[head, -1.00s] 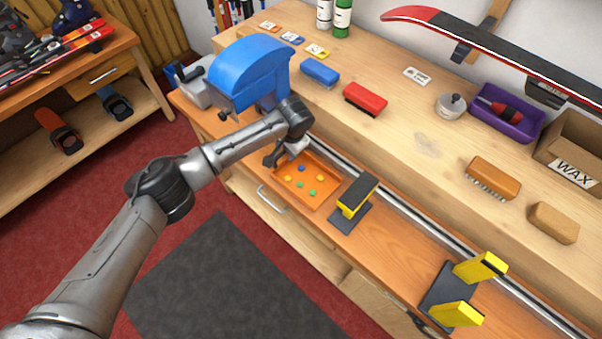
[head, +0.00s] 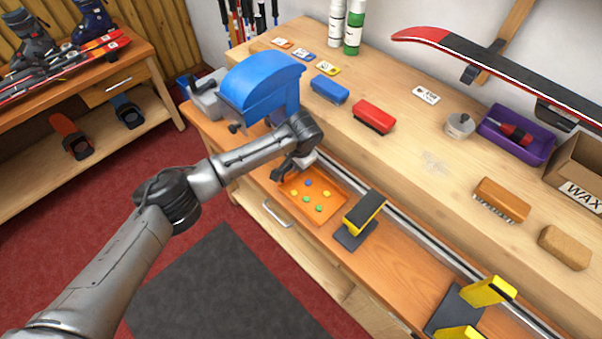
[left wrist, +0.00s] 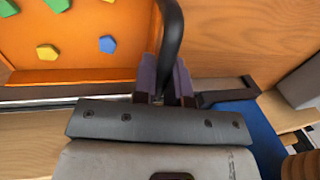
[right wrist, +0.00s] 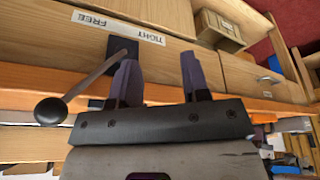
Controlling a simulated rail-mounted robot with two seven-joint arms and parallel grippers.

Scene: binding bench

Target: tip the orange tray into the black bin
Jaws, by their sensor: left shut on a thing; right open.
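The orange tray (head: 338,203) lies on the lower orange-brown ledge of the bench and holds several small green, yellow and blue pieces. My left gripper (head: 280,172) is at the tray's far left edge. In the left wrist view the left gripper (left wrist: 166,84) is shut on a black curved bar (left wrist: 172,30) beside the tray wall (left wrist: 75,76), which seems to be the tray's handle. The tray looks level. My right gripper (right wrist: 160,85) is open and empty, in front of pale wooden drawer fronts. I cannot make out the black bin in any view.
A blue-hooded machine (head: 262,83) stands behind my left gripper. A yellow-and-black stand (head: 363,218) is just right of the tray, with a metal rail (head: 420,238) behind. A black-knobbed lever (right wrist: 85,85) is close left of my right gripper.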

